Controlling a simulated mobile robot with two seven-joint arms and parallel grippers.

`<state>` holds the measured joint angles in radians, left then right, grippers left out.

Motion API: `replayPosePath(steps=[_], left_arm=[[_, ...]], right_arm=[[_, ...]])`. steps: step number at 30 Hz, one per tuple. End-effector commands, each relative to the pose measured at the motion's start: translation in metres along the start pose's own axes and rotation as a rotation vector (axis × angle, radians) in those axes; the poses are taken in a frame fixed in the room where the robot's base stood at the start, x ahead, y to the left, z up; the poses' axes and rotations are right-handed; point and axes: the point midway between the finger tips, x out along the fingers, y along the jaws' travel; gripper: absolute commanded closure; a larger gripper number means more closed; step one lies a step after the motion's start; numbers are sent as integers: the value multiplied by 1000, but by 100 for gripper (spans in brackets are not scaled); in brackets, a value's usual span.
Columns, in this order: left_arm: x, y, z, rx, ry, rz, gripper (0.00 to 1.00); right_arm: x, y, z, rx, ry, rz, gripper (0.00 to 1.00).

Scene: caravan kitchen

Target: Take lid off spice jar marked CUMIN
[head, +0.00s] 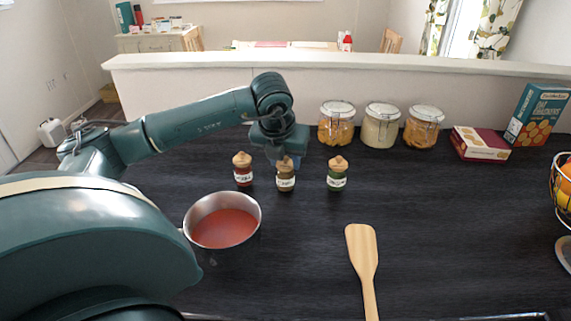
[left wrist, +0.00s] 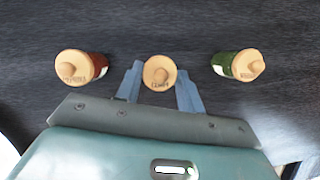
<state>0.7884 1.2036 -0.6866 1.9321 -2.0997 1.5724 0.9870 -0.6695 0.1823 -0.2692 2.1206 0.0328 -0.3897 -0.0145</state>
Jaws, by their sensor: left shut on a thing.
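Three small spice jars with round wooden lids stand in a row on the dark counter. The middle jar (head: 286,184) has a brownish content, and its lid (left wrist: 159,71) is marked CUMIN in the left wrist view. My left gripper (head: 286,158) reaches down from above and is shut on this lid, with a blue finger on each side of it. The lid appears to sit on the jar; a small gap cannot be ruled out. In the left wrist view the lid hides the jar body. My right gripper is in neither view.
A red-filled jar (head: 243,178) stands close left, a green one (head: 336,182) close right. A pot of red soup (head: 222,228) is nearer, left, and a wooden spatula (head: 362,257) nearer, right. Glass storage jars (head: 381,128) stand at the back. The counter's right middle is clear.

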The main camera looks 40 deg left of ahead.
Motion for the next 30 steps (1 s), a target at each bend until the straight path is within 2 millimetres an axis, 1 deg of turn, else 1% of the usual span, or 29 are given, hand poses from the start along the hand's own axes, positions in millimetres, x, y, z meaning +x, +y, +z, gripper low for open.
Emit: replayPosePath(steps=[5, 8, 11, 18, 21, 25, 30], left_arm=[[0, 0, 0, 0, -1, 0, 83], [-6, 0, 3, -1, -2, -1, 83], [-19, -1, 9, -1, -5, -3, 83], [-65, -1, 28, -1, -5, -5, 83], [-80, -1, 34, 0, -3, -3, 83], [-90, 0, 38, 0, -1, -1, 83], [-92, -1, 38, 8, 1, -4, 83]], right_arm=[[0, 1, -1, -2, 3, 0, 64], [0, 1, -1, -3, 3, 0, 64], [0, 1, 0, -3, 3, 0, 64], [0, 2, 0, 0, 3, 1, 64], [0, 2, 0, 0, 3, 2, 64], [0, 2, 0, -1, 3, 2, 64], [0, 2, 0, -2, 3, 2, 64]])
